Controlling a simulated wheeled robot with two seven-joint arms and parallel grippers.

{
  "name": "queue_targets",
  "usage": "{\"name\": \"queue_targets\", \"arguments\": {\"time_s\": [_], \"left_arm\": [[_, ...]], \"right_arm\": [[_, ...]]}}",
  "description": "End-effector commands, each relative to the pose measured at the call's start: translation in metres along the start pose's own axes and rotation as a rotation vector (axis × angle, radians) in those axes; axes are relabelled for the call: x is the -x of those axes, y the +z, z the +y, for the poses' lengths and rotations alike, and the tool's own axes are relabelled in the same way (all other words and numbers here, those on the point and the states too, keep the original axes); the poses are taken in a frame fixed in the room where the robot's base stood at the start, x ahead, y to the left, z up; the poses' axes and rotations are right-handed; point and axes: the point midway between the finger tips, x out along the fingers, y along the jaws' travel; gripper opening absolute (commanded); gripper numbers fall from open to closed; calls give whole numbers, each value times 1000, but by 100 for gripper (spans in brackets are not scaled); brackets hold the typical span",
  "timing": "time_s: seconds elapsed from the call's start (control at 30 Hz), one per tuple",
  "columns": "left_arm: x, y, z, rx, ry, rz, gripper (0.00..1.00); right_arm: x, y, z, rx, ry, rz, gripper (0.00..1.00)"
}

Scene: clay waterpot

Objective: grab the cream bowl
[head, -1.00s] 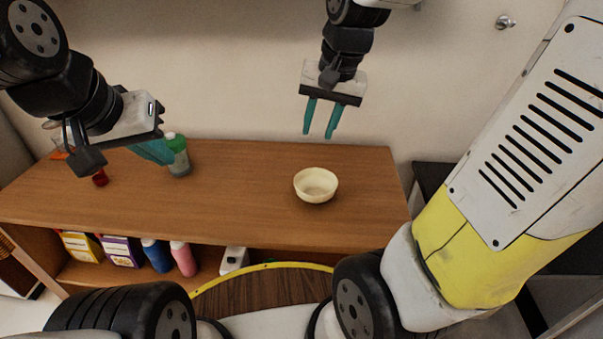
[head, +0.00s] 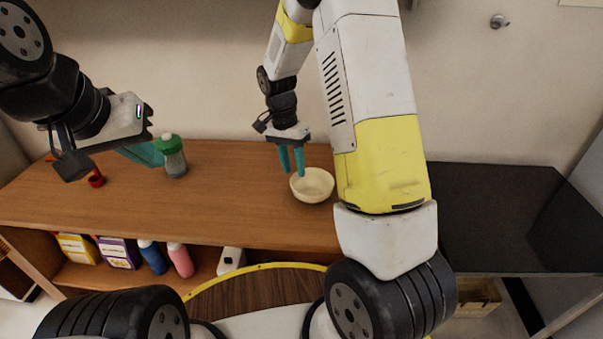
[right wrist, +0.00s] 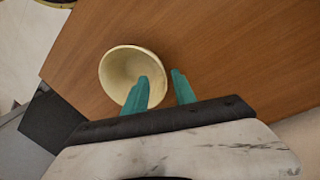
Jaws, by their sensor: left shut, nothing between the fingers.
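The cream bowl (head: 313,186) stands upright on the wooden table, close to my right upper arm in the head view. It also shows in the right wrist view (right wrist: 121,66). My right gripper (head: 293,173) is open, with its teal fingers pointing down at the bowl's left rim. In the right wrist view, my right gripper (right wrist: 160,74) has one finger overlapping the bowl and the other to the right of it. I cannot tell whether either finger touches the bowl. My left gripper (head: 150,155) is shut and empty at the left, near a green-capped bottle.
The wooden tabletop (head: 225,205) is clear in the middle. A black surface (head: 500,215) lies to the right. Bottles and boxes fill the shelf below.

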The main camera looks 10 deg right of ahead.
Motion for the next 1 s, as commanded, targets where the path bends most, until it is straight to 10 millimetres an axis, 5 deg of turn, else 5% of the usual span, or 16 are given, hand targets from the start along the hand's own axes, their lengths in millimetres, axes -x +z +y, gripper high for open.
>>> {"name": "queue_targets", "arguments": {"time_s": [0.23,0.53,0.7,1.0], "left_arm": [[0,0,0,0,0,0,0],[0,0,0,0,0,0,0],[0,0,0,0,0,0,0],[0,0,0,0,0,0,0]], "right_arm": [[-36,0,-2,0,1,-2,32],[-42,0,-2,0,-1,0,32],[-42,0,-2,1,-1,0,1],[-42,0,-2,1,-1,0,0]]}}
